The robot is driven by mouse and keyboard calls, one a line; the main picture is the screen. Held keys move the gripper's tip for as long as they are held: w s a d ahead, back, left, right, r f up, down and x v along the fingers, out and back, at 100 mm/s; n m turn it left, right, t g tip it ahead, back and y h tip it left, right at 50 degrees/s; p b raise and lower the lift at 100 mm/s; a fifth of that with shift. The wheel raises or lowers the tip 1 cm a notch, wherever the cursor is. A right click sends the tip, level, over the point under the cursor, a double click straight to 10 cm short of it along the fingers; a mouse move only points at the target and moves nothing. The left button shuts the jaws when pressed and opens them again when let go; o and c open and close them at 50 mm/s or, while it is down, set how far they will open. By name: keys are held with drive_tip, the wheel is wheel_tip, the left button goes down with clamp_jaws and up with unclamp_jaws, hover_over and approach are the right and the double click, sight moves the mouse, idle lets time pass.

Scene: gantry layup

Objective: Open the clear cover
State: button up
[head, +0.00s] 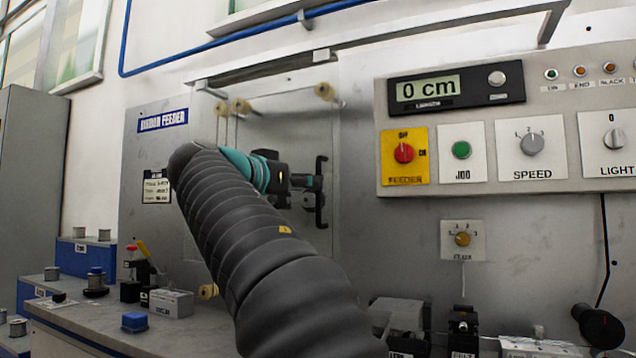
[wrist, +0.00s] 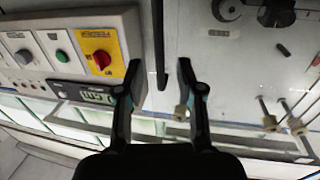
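The clear cover (head: 290,125) is a large transparent panel on the grey machine front, behind my arm in the head view. A dark upright handle (head: 321,205) stands near its right side. In the wrist view the handle (wrist: 158,30) is a dark bar lying between my gripper's fingers. My gripper (wrist: 159,63) is open, with a gap showing on both sides of the bar. In the head view my gripper (head: 304,183) is at the handle's mid height; my arm hides part of the cover. Whether the fingers touch the handle cannot be told.
A control panel (head: 560,85) with a "0 cm" display (head: 428,88), knobs and buttons juts out to the right. Rollers (head: 324,91) sit behind the cover. A bench (head: 85,315) with small boxes and spools runs below. A lamp-like black part (head: 598,325) is at lower right.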

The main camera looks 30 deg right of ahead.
sight(318, 219)
drive_tip(key=shift+p+x, duration=0.35)
drive_tip(key=shift+x, duration=2.15)
clamp_jaws()
drive_tip(key=shift+s, duration=0.1)
